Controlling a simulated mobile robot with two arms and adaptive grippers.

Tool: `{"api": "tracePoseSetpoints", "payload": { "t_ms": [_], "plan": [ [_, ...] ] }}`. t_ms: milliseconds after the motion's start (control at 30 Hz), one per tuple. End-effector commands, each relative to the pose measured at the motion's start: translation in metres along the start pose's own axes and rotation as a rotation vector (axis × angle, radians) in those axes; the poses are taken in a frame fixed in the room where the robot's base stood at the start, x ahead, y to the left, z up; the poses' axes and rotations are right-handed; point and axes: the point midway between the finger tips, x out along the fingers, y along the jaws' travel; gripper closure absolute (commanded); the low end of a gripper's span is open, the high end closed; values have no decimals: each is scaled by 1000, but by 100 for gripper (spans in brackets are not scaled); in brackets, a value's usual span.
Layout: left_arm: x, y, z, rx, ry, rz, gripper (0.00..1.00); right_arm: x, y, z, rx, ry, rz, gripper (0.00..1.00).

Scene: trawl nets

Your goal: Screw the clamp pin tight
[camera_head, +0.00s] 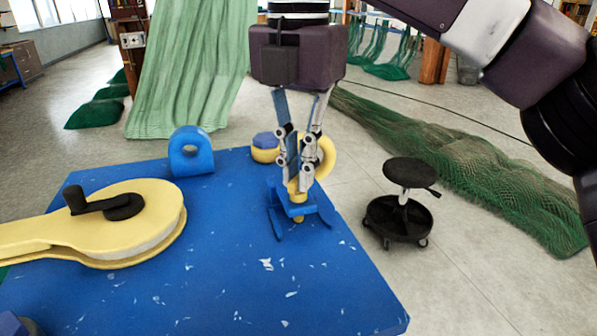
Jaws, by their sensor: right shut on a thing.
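My right gripper (300,183) points down at the far right part of the blue table (205,240). Its fingers are shut on the yellow clamp pin (298,198), which stands upright in a small blue clamp (311,209). The fingers hide much of the pin's upper part. A yellow ring shape (327,157) shows just behind the fingers; I cannot tell whether it belongs to the pin. My left gripper is not in view.
A yellow block with a dark crank (125,207) lies at the left of the table. A blue eyelet (191,152) and a yellow piece with a blue hexagonal top (265,148) stand at the back. A black stool (398,218) stands right of the table. The front middle is clear.

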Motion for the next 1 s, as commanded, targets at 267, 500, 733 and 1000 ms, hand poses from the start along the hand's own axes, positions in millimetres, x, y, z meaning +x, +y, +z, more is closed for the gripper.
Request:
{"api": "tracePoseSetpoints", "payload": {
  "t_ms": [267, 500, 733, 1000],
  "plan": [
    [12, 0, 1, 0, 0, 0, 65, -2, 1, 1, 268, -3, 10, 100],
    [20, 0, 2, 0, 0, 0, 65, -2, 0, 2, 484, -3, 11, 100],
    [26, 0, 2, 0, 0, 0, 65, -3, 0, 1, 643, -2, 11, 100],
    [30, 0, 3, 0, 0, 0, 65, -4, 0, 1, 754, -1, 11, 100]
  ]
}}
